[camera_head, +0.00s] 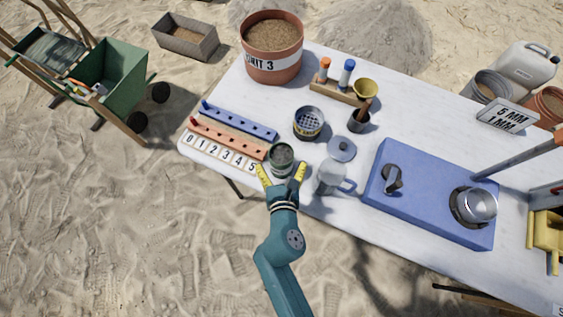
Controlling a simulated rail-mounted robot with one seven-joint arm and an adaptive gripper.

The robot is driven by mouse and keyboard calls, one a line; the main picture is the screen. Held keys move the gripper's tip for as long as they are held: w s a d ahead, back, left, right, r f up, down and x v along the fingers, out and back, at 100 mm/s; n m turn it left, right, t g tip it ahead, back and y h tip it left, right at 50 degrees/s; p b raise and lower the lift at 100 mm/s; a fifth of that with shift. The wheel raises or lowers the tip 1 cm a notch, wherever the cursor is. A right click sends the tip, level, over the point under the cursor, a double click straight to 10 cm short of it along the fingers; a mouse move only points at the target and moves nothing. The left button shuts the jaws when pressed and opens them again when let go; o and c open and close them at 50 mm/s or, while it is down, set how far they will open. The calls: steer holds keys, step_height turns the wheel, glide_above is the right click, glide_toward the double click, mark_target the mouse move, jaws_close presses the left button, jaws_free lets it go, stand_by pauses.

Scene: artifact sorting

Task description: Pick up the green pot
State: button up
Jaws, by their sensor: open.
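The green pot (281,157) is a small round vessel with a dark inside, standing on the white table near its front edge. My gripper (281,172) reaches in from the front. Its two yellow fingers are spread, one at the left and one at the right of the pot's near side. The view does not show whether the fingers touch the pot. Nothing is held.
A clear pitcher (329,177) stands close at the right, with a blue round lid (341,149) behind it. A blue-and-yellow sieve (308,123) is behind the pot. Numbered tiles (221,155) and peg racks (229,137) lie left. A blue box (425,200) is farther right.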

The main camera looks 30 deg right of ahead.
mark_target(281, 147)
steer(key=b+x, duration=0.1)
steer(key=x, duration=0.3)
steer(key=shift+w+d, duration=0.25)
steer(key=shift+d, duration=0.05)
steer(key=shift+s, duration=0.1)
steer(key=shift+c, duration=0.4)
steer(key=shift+r, duration=0.1)
steer(key=c, duration=1.1)
step_height(281, 147, up, 10)
steer(key=p, duration=0.5)
steer(key=shift+r, duration=0.15)
